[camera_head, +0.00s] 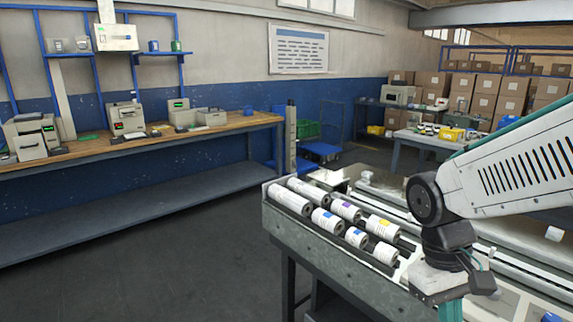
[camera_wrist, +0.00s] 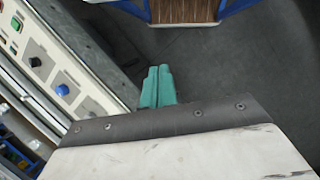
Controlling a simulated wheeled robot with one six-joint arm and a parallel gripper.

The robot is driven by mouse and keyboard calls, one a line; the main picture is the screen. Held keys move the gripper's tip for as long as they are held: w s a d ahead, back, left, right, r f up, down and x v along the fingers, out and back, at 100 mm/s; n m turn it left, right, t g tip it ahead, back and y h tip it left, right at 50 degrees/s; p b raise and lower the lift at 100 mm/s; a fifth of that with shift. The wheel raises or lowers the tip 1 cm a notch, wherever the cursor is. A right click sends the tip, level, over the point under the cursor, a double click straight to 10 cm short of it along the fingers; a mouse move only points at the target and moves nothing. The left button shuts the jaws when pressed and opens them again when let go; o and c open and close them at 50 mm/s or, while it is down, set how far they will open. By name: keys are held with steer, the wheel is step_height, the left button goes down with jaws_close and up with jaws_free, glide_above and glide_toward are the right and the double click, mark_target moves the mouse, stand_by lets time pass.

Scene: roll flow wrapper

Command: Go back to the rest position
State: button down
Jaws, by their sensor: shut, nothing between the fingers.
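My gripper (camera_wrist: 157,87) shows in the wrist view as two teal fingers pressed together, with nothing between them. They point down over dark floor, beside the edge of a machine with knobs. In the head view my white arm comes in from the right, and the teal part of my gripper (camera_head: 452,311) shows at the bottom edge, with its fingertips out of frame. The gripper is in front of the wrapper machine (camera_head: 330,250), which carries several white rolls (camera_head: 328,221) with blue, purple and yellow labels.
A long wooden workbench (camera_head: 150,140) with small devices runs along the left wall. Shelves of cardboard boxes (camera_head: 480,95) and a table (camera_head: 425,140) stand at the back right. The control panel (camera_wrist: 60,90) is close left of my fingers. Open floor (camera_head: 170,260) lies at left.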

steer(key=s+r+m+t+y, duration=0.1)
steer(key=s+r+m+t, duration=0.1)
steer(key=s+r+t, duration=0.2)
steer(key=s+r, duration=0.3)
steer(key=shift+s+d+r+t+y, duration=0.2)
steer(key=shift+d+t+y, duration=0.1)
steer(key=shift+d+y, duration=0.1)
